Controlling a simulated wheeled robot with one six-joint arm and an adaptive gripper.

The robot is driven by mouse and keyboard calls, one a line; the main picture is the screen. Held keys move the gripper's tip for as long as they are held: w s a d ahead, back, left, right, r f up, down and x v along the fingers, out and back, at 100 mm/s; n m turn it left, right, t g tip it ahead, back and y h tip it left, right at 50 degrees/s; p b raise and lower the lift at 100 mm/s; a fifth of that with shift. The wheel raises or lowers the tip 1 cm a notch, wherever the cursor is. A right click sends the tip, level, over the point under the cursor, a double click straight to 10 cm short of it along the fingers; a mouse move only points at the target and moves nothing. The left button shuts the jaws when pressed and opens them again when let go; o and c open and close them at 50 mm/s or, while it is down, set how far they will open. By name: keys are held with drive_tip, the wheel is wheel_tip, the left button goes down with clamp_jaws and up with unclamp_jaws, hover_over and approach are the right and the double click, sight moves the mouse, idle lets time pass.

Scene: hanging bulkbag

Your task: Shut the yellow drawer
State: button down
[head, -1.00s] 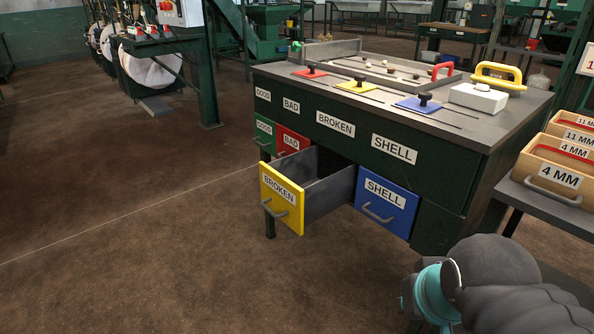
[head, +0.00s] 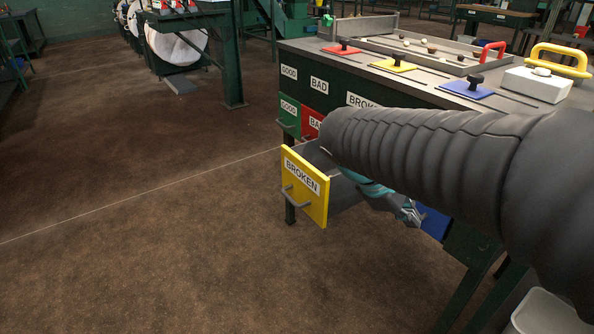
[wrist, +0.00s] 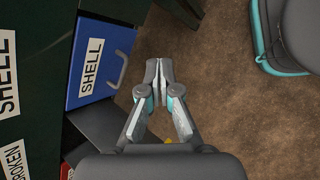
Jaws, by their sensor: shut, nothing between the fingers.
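The yellow drawer (head: 306,187), labelled BROKEN, stands pulled out from the dark green sorting table, with a grey bar handle (head: 300,200) on its front. My arm hides much of its box in the head view. My gripper (head: 412,213) is shut and empty, to the right of the yellow front and in front of the blue drawer (head: 433,222). In the wrist view my gripper (wrist: 158,63) points past the blue SHELL drawer (wrist: 98,62), which is at the left. The yellow drawer's grey side wall (wrist: 110,128) shows below it, apart from the fingertips.
The green drawer (head: 289,116) and red drawer (head: 312,123) are beside the yellow one. The table top (head: 420,84) holds coloured plates with knobs. A pale bin (head: 550,313) stands at the lower right. The floor left of the yellow drawer is clear.

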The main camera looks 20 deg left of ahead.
drive_tip(key=w+a+n+t+h, duration=0.2)
drive_tip(key=w+a+n, duration=0.2)
drive_tip(key=a, duration=0.3)
drive_tip(key=n+t+h+b, duration=0.3)
drive_tip(key=n+t, duration=0.5)
drive_tip(key=n, duration=0.1)
approach(301, 166)
drive_tip(key=shift+n, duration=0.3)
drive_tip(key=x, duration=0.7)
drive_tip(key=shift+s+d+b, duration=0.1)
drive_tip(key=shift+b, duration=0.2)
